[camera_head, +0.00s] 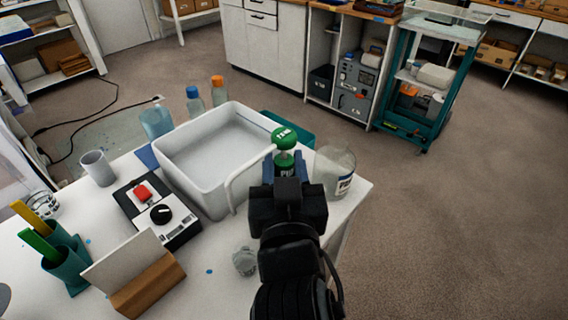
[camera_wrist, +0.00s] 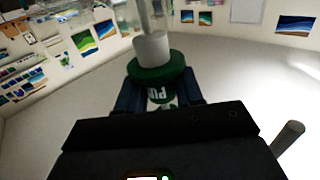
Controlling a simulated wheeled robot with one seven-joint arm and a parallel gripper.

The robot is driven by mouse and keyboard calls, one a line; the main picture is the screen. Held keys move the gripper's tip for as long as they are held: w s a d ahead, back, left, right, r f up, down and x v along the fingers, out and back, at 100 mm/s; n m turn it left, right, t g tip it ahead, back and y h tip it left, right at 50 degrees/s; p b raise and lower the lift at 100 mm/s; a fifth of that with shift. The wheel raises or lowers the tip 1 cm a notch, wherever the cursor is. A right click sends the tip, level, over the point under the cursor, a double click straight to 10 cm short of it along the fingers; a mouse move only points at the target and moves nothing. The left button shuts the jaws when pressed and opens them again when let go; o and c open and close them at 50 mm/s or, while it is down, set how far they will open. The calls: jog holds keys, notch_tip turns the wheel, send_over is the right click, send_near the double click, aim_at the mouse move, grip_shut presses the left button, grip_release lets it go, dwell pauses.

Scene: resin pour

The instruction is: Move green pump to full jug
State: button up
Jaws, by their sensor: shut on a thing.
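The green pump (camera_head: 284,138) has a round green head with white lettering and a curved white spout reaching left over the tub's edge. My gripper (camera_head: 285,170) is shut on the green pump's lower green part, at the table's far right. In the wrist view, the pump's green collar (camera_wrist: 157,75) and white stem stand between my gripper's fingers (camera_wrist: 160,97). The pump's lower end is hidden.
A white tub (camera_head: 180,185) stands left of the pump. Two bottles, blue-capped (camera_head: 194,100) and orange-capped (camera_head: 219,92), stand behind it. A device with a red button (camera_head: 142,192), a cup (camera_head: 98,168) and a card in a wooden holder (camera_head: 150,285) are on the left.

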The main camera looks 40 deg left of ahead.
jog(key=shift+f+b, duration=0.7)
jog(key=shift+f, duration=0.25)
jog(key=shift+f+b, duration=0.3)
dwell(0.5)
jog(key=o, duration=1.2)
jog(key=s+d+r+p, duration=0.2)
jog(key=s, duration=0.1)
jog(key=s+d+r+p, duration=0.1)
jog(key=s+d+r, duration=0.2)
jog(key=shift+p, duration=0.4)
